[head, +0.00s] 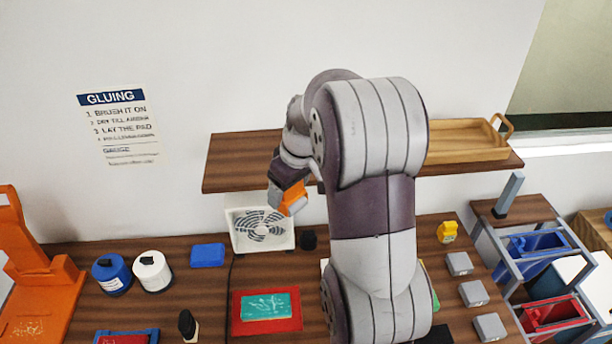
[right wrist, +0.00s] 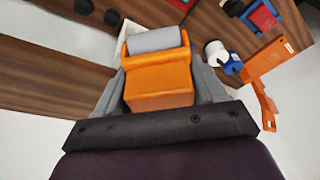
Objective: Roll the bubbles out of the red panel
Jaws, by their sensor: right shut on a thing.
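The red panel (head: 240,324) lies flat on the wooden counter in the head view, with a teal sheet (head: 266,306) bearing pale marks on top. I cannot tell whether those marks are bubbles. My right gripper (head: 285,193) is shut on an orange-handled roller (head: 294,199), held in the air behind the panel near the shelf edge. In the right wrist view the roller's grey cylinder (right wrist: 154,40) shows beyond its orange body (right wrist: 158,78), between the fingers. The roller is clear of the panel. My left gripper is not in view.
A wooden shelf (head: 235,165) runs along the wall, holding a wooden tray (head: 465,143). A white fan box (head: 260,231) stands behind the panel. Blue (head: 112,274) and white (head: 153,271) jars and an orange stand (head: 40,280) are left. Grey blocks (head: 473,293) and racked bins are right.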

